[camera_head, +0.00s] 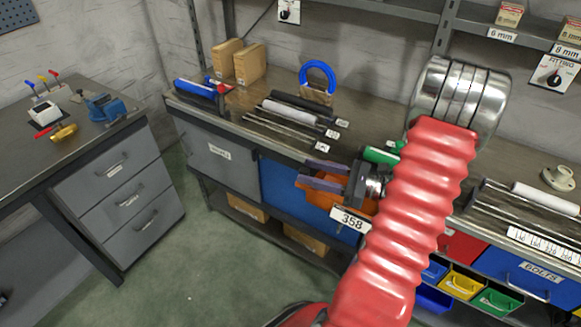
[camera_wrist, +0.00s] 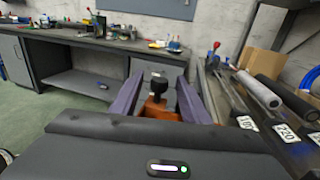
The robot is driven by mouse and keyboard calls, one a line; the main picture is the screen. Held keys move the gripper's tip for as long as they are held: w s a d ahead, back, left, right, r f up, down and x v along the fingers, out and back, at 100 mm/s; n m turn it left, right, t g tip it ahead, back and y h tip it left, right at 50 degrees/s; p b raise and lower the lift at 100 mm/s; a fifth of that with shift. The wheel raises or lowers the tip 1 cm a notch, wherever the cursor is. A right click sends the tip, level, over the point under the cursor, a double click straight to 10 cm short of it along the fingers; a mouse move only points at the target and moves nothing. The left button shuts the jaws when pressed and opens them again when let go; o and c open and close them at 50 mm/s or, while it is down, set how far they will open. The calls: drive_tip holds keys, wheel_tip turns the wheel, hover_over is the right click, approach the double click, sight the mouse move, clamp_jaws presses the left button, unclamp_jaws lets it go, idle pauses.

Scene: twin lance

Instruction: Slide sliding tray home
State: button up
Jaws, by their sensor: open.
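An orange part, which looks like the sliding tray (camera_head: 325,198), sticks out at the front of the workbench, below and behind my gripper (camera_head: 302,172). Its right side is partly hidden by my gripper and arm. In the wrist view an orange piece (camera_wrist: 160,113) with a black knob (camera_wrist: 156,88) on top lies between my two purple fingers (camera_wrist: 160,78). The fingers are apart, one on each side of the knob. I see no clear contact with it. I cannot tell how far out the tray stands.
A desk with drawers (camera_head: 115,168) stands left. Green floor (camera_head: 185,255) between them is clear.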

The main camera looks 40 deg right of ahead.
drive_tip(key=x, duration=0.6)
drive_tip(key=shift+w+a, duration=0.1)
drive_tip(key=shift+c, duration=0.4)
clamp_jaws()
